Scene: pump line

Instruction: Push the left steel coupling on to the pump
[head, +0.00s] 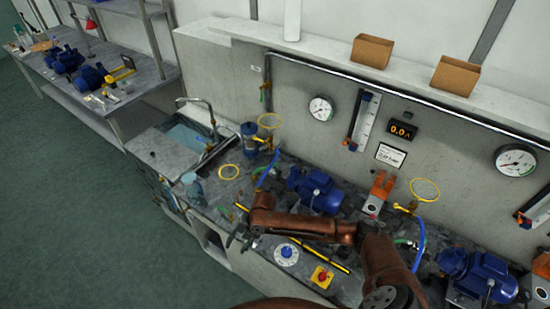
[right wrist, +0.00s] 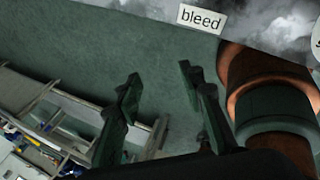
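A blue pump (head: 318,191) sits on the dark bench top in the middle of the head view. A blue hose (head: 268,168) comes down just left of it, below a brass fitting. The left steel coupling is too small to make out for certain. My right gripper (head: 240,239) is over the bench's front edge, left of and nearer than the pump, apart from it. In the right wrist view my right gripper (right wrist: 160,92) has its fingers spread, with nothing between them. My left gripper is not in view.
A blue knob on a white dial (head: 286,253) and a red knob on a yellow plate (head: 322,277) sit near the right arm. A second blue pump (head: 478,274) stands at the right. A sink (head: 188,137) is at the left. A "bleed" label (right wrist: 202,18) shows in the wrist view.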

